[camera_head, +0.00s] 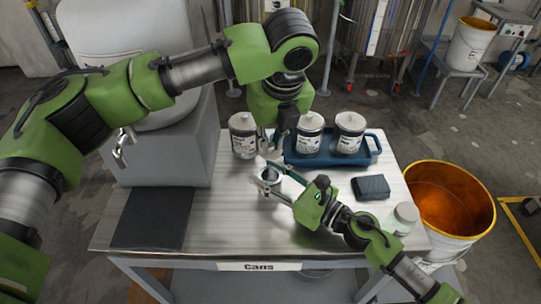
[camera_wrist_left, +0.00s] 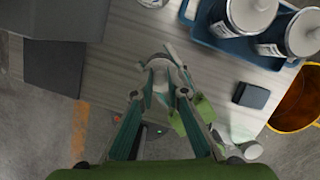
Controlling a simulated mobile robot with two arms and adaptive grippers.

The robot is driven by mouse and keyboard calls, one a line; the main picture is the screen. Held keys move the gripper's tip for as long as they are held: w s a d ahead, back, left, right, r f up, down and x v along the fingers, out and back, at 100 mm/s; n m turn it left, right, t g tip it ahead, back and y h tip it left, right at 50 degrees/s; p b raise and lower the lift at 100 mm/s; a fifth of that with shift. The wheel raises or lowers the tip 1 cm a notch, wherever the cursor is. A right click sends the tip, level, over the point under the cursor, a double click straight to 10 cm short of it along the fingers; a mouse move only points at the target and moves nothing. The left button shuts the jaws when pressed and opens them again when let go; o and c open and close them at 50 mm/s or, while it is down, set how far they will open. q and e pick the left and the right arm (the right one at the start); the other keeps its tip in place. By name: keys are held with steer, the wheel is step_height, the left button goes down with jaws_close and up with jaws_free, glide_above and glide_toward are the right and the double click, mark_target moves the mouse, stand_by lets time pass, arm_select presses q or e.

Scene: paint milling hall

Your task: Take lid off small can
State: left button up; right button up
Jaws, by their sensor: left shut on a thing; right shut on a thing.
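The small can (camera_head: 270,188) stands upright on the bench top, left of centre in the head view. My right gripper (camera_head: 268,177) comes from the lower right and is shut around the can's sides. My left gripper (camera_head: 271,153) points down just above the can and is shut on the lid, which is small and mostly hidden by the fingers. In the left wrist view its fingertips (camera_wrist_left: 165,85) close together over the can. I cannot tell clearly how far the lid is from the can's rim.
A blue tray (camera_head: 373,153) with two larger cans stands behind, and another can (camera_head: 243,135) is left of it. A dark block (camera_head: 371,187) and a white-lidded jar (camera_head: 402,218) lie right. A dark mat (camera_head: 152,218) is left. An orange-lined bucket (camera_head: 450,205) stands beside the bench.

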mark_target(271, 145)
arm_select(q)
steer(key=shift+r, duration=3.6)
arm_select(e)
steer(key=o, duration=1.2)
